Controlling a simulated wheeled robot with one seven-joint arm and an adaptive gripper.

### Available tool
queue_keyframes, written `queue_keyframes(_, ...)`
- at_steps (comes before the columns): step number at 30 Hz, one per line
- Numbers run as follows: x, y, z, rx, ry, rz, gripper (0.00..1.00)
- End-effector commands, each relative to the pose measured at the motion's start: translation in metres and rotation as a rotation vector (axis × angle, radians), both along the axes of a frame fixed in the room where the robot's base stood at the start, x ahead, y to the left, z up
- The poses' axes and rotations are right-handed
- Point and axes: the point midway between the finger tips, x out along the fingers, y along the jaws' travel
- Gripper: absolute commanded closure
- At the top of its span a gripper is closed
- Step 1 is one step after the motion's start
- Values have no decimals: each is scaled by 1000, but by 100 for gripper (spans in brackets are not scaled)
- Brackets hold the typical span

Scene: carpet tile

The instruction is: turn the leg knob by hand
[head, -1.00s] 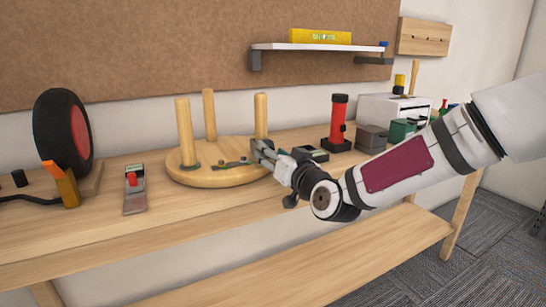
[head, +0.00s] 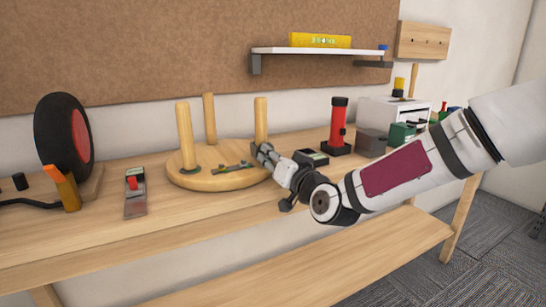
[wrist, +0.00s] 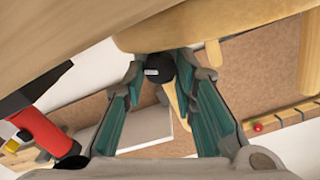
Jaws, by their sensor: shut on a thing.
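A round wooden stool top (head: 215,181) lies upside down on the workbench with wooden legs standing up from it. My gripper (head: 262,152) is at the foot of the right-hand leg (head: 261,118), at the right edge of the round top. In the wrist view, a dark round knob (wrist: 157,68) with a small pale label sits between the fingertips of my gripper (wrist: 161,66), which is shut on it. In the head view the fingers hide the knob.
On the bench (head: 230,205), a red flashlight-like tool (head: 338,122) stands on a dark base to the right. A small dark box (head: 311,157) lies close behind my gripper. A wheel (head: 64,138) and a red-handled scraper-like tool (head: 135,192) are left.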

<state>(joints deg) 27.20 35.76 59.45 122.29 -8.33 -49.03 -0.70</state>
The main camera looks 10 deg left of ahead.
Motion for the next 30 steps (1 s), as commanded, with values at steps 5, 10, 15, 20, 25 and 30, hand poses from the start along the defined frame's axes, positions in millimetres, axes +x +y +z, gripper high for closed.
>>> queue_keyframes(5, 0, 0, 0, -1, -1, 0, 100)
queue_keyframes(10, 0, 0, 0, -2, -1, 0, 54)
queue_keyframes(15, 0, 0, 0, -2, -1, 0, 54)
queue_keyframes(20, -4, -3, 0, -3, -2, 0, 54)
queue_keyframes(25, -24, -17, 0, -5, -3, -2, 54)
queue_keyframes(30, -54, -38, -1, -7, 0, -3, 54)
